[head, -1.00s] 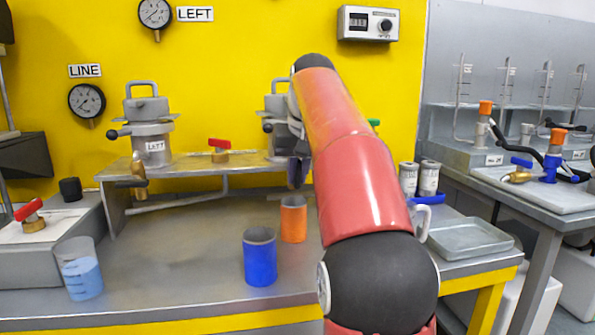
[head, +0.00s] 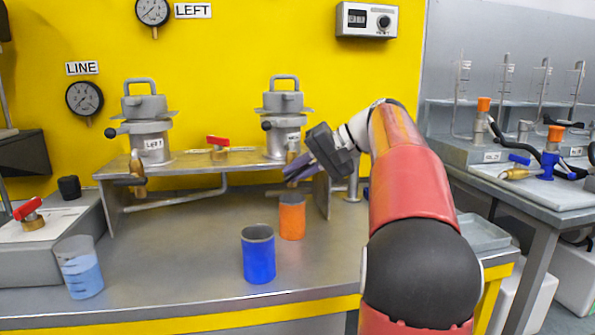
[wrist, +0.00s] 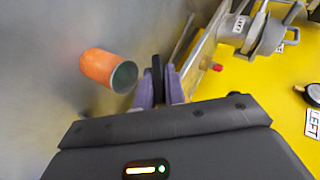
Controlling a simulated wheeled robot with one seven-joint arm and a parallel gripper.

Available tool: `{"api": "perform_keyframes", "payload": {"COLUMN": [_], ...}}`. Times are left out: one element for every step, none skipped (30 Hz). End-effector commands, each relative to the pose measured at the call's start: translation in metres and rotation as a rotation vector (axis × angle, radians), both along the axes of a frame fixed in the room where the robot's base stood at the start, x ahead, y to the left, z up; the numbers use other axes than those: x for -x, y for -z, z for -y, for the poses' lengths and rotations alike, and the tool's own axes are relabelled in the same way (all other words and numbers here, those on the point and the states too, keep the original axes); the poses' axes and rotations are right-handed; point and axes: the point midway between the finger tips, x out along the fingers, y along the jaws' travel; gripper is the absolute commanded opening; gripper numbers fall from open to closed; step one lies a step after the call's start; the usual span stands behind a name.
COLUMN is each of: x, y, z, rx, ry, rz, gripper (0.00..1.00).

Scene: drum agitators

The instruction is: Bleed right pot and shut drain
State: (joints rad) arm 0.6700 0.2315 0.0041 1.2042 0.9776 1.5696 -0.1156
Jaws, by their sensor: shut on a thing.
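The right pot (head: 284,138) stands upright on the metal stand, a black-knobbed lever at its left. Its brass drain (head: 293,156) hangs at the stand's front edge, partly hidden by my gripper. My gripper (head: 290,172) reaches in from the right at the drain. In the wrist view my gripper's purple fingers (wrist: 160,88) are shut on a dark, narrow piece (wrist: 157,72), seemingly the drain handle; its turn angle cannot be told. An orange cup (head: 292,220) stands below the drain; it also shows in the wrist view (wrist: 103,68). Its contents cannot be seen.
The left pot (head: 150,150) and a red-handled valve (head: 218,143) are on the same stand. A blue cup (head: 258,258) stands in front of the orange cup. A beaker of blue liquid (head: 80,272) is at the front left. A tray (head: 482,233) lies at right.

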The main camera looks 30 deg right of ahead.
Motion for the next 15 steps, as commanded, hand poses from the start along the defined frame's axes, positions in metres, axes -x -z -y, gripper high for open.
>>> {"api": "perform_keyframes", "payload": {"x": [0.0003, 0.0003, 0.0005, 0.0004, 0.0004, 0.0004, 0.0003, 0.0002, 0.0003, 0.0002, 0.0002, 0.0002, 0.0002, 0.0002, 0.0002], "y": [0.0020, 0.0021, 0.0027, 0.0031, 0.0031, 0.0038, 0.0040, 0.0042, 0.0047, 0.0051, 0.0051, 0.0054, 0.0055, 0.0057, 0.0057], "z": [0.0020, 0.0021, 0.0024, 0.0024, 0.0023, 0.0023, 0.0024, 0.0026, 0.0027, 0.0026, 0.0024, 0.0023, 0.0022, 0.0022, 0.0022], "rx": [-0.046, -0.073, -0.109, -0.137, -0.164, -0.200, -0.227, -0.252, -0.286, -0.311, -0.335, -0.366, -0.389, -0.410, -0.437], "ry": [0.006, 0.005, 0.006, 0.005, 0.005, 0.005, 0.005, 0.005, 0.005, 0.005, 0.004, 0.004, 0.003, 0.003, 0.003], "rz": [0.012, 0.021, 0.031, 0.039, 0.048, 0.057, 0.065, 0.073, 0.082, 0.089, 0.096, 0.105, 0.111, 0.118, 0.125], "gripper": [0.00, 0.00, 0.00, 0.00, 0.00, 0.00, 0.00, 0.00, 0.00, 0.00, 0.00, 0.00, 0.00, 0.00, 0.00]}}
